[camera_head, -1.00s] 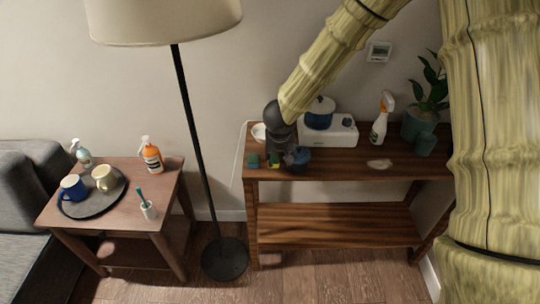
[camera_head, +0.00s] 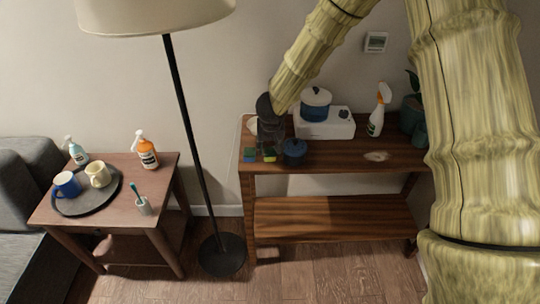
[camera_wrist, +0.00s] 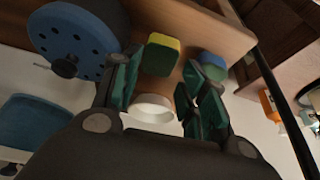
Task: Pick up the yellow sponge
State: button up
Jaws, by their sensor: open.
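The yellow sponge (camera_head: 269,155), with a green layer, lies on the wooden shelf's top near the front edge. In the wrist view the sponge (camera_wrist: 162,57) shows between the open fingers, beyond their tips, and nothing is held. My gripper (camera_wrist: 163,74) is open with green finger pads. In the head view my gripper (camera_head: 270,140) is dark and points down, just behind the sponge. Whether it touches the sponge cannot be told.
A blue and green sponge (camera_head: 250,155) lies just left of it, and a dark blue round container (camera_head: 294,150) stands close right. A white bowl (camera_wrist: 153,108) is near the fingers. A cooker with a blue pot (camera_head: 316,103) and a spray bottle (camera_head: 378,110) stand farther right.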

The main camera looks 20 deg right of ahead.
aim_at(270, 151)
jog(key=x, duration=0.4)
jog(key=shift+s+d+b, duration=0.1)
jog(key=shift+b, duration=0.2)
jog(key=shift+c, duration=1.3)
jog(key=shift+r, duration=0.1)
jog(key=shift+r, duration=0.45)
notch_tip(270, 151, up, 3)
jog(key=shift+p, duration=0.75)
jog(key=s+a+b, duration=0.1)
jog(key=s, duration=0.4)
jog(key=s+a+b, duration=0.1)
jog(key=s+a, duration=0.1)
jog(key=s, duration=0.3)
jog(key=s+a+r+b, duration=0.1)
jog(key=s, duration=0.4)
jog(key=shift+s+a+b, duration=0.2)
jog(key=shift+a+b, duration=0.1)
jog(key=shift+a, duration=0.1)
